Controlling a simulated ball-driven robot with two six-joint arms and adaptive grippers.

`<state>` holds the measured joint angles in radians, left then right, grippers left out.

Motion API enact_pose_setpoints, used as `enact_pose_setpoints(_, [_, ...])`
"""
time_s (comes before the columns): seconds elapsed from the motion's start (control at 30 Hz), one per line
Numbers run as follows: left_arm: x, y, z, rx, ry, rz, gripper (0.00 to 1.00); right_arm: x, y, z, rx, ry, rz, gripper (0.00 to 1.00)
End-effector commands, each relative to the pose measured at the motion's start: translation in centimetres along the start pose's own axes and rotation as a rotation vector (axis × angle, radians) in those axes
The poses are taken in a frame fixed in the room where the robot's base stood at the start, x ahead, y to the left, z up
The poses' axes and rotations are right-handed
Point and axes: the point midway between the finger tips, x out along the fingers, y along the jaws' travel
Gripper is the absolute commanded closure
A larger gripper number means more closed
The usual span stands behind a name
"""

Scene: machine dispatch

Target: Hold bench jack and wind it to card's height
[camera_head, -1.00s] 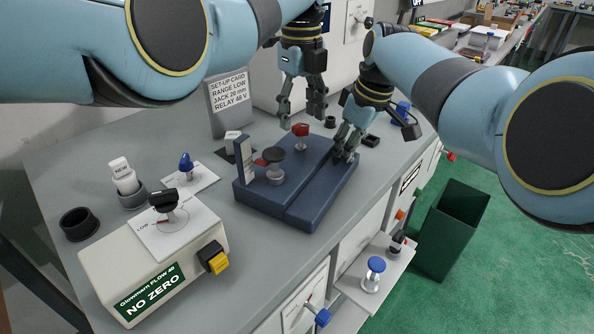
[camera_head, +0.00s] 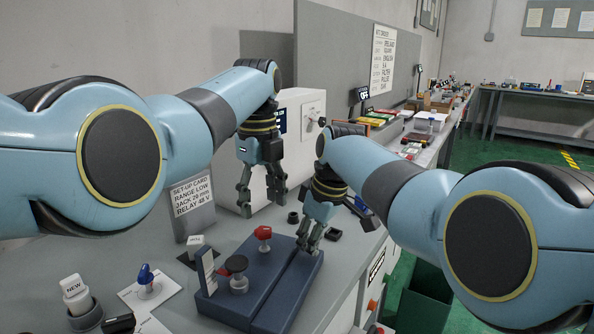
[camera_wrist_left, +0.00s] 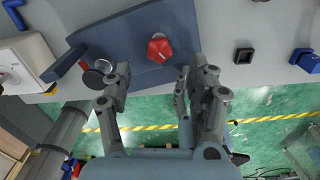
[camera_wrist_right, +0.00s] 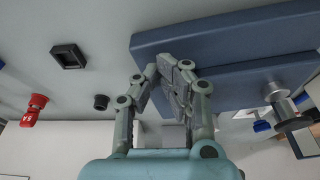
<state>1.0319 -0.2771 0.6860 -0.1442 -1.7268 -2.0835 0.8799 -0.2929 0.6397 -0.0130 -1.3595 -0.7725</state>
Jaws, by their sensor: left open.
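The bench jack (camera_head: 245,306) is a dark blue base on the grey bench. It carries a red knob (camera_head: 263,232), a dark round platform (camera_head: 236,264) on a metal stem and an upright pale scale (camera_head: 207,271). My left gripper (camera_head: 261,208) is open and empty, above and behind the red knob; its fingers point toward the knob (camera_wrist_left: 160,49) in the left wrist view. My right gripper (camera_wrist_right: 170,72) has its fingertips close together on the jack's right end, partly hiding it. The set-up card (camera_head: 192,204) reads range low, a jack height in mm and relay 48 V.
A blue-handled part (camera_head: 146,278) and a white "NEW" piece in a dark cup (camera_head: 76,293) stand left of the jack. Small black sockets (camera_head: 293,217) lie behind it. A white machine (camera_head: 300,130) stands at the back. A dark green bin (camera_head: 425,295) is on the floor right.

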Motion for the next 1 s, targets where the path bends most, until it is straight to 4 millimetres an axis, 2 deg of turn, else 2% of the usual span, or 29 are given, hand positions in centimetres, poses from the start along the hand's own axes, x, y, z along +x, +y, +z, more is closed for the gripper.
enact_pose_setpoints(0.03, [-0.9, 0.0, 0.0, 0.000, -0.001, -0.001, 0.41, -0.9, 0.0, -0.2, 0.000, 0.001, 0.001, 1.00])
enact_pose_setpoints(0.53, [-5.3, 0.0, 0.0, 0.000, -0.002, -0.002, 0.41, -5.0, 0.1, -1.4, -0.001, 0.003, 0.003, 1.00])
enact_pose_setpoints(1.0, [-5.5, 0.0, 0.0, 0.000, -0.002, -0.002, 0.41, -5.2, 0.1, -1.4, 0.000, 0.003, 0.002, 1.00])
